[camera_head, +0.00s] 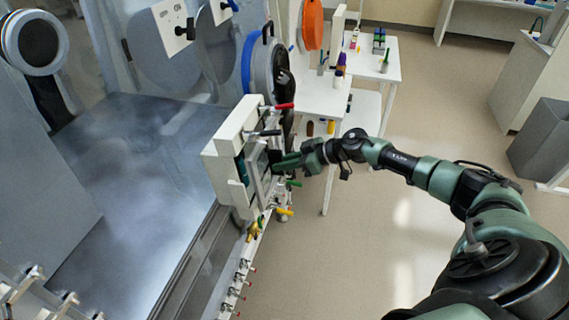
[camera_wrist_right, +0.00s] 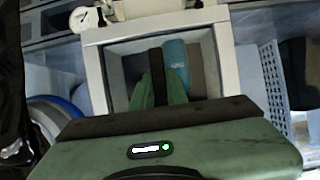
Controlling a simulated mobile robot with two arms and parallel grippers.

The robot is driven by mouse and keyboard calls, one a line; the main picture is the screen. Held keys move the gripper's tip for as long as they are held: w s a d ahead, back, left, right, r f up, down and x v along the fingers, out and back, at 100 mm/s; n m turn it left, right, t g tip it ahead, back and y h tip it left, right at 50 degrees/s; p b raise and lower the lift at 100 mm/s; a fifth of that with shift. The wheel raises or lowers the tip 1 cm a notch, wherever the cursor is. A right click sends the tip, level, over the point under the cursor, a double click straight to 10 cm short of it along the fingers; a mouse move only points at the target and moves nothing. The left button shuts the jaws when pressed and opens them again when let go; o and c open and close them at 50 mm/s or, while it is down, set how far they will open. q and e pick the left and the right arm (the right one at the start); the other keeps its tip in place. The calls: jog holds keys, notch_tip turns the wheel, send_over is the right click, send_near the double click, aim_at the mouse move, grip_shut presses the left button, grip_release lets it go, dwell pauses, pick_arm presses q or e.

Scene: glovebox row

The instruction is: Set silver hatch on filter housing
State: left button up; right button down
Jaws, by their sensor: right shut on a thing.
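The filter housing (camera_head: 226,178) is a white box frame on the front of the glovebox, left of my right gripper. Its pale rim (camera_wrist_right: 228,75) fills the middle of the right wrist view, with a teal part (camera_wrist_right: 176,62) inside. My right gripper (camera_head: 278,163) is at the opening, its green fingers (camera_wrist_right: 158,88) closed around a dark upright piece, which looks like the handle of the silver hatch. A grey-silver edge, probably the hatch (camera_head: 259,168), shows beside the fingers. Its outline is mostly hidden, and I cannot tell whether it is seated. My left gripper is out of view.
Clamp handles stick out around the housing: red (camera_head: 284,106), green (camera_head: 293,182) and yellow (camera_head: 285,211). A round port with a blue ring (camera_head: 248,62) is behind. A white table (camera_head: 390,72) with small items stands farther back. The floor at right is clear up to a grey bin (camera_head: 540,145).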

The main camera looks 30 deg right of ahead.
aim_at(271, 163)
jog(key=shift+w+a, duration=1.05)
jog(key=shift+w, duration=0.2)
dwell(1.8)
jog(key=c, duration=1.3)
grip_release()
jog(key=shift+s+f, duration=0.1)
jog(key=shift+f, duration=0.1)
jog(key=shift+s+d, duration=0.1)
jog(key=b+v, duration=0.2)
jog(key=v, duration=0.5)
jog(key=shift+s+r+b, duration=0.1)
jog(key=shift+r+b, duration=0.2)
